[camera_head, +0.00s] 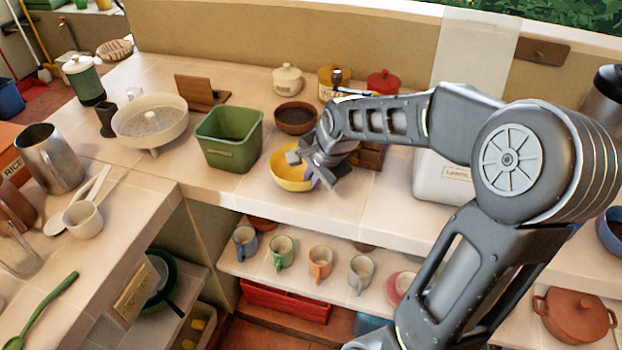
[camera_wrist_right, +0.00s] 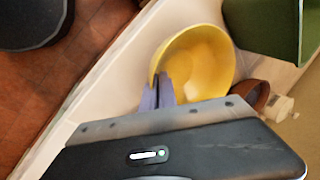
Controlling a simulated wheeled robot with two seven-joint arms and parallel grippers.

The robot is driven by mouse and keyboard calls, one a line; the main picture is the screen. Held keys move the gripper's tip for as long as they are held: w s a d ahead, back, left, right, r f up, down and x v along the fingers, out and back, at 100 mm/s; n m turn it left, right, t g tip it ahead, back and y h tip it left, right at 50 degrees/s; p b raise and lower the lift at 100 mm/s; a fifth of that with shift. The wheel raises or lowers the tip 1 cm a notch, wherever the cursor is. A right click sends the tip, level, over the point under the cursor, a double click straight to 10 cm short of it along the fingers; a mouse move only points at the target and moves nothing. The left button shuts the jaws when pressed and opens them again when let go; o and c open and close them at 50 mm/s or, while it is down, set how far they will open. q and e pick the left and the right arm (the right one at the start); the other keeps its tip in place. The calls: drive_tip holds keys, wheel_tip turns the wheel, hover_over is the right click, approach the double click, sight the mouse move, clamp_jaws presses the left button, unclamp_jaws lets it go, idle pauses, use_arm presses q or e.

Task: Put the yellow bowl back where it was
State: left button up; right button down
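The yellow bowl (camera_head: 284,178) is upright at the front part of the counter, just right of the green square tub. My right gripper (camera_head: 306,168) reaches it from the right and covers part of its rim. In the right wrist view the yellow bowl (camera_wrist_right: 200,62) is empty. There the fingers of my right gripper (camera_wrist_right: 158,92) are close together, with the bowl's near rim between them. I cannot tell whether the bowl rests on the counter or hangs slightly above it. My left gripper is not in view.
The green tub (camera_head: 228,138) stands close left of the bowl, and a brown bowl (camera_head: 295,118) stands behind it. A white colander (camera_head: 150,122) is further left. A white canister (camera_head: 440,180) is to the right. Mugs (camera_head: 281,252) stand on the shelf below the counter edge.

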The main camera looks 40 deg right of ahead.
drive_tip(key=c, duration=2.1)
unclamp_jaws()
drive_tip(key=shift+f, duration=0.15)
drive_tip(key=shift+c, duration=0.2)
drive_tip(key=o, duration=0.5)
drive_tip(key=shift+c, duration=0.2)
drive_tip(key=shift+r, duration=0.4)
drive_tip(key=v, duration=1.1)
drive_tip(key=shift+s+r+b, duration=0.2)
drive_tip(key=shift+r+b, duration=0.1)
drive_tip(key=shift+b, duration=0.1)
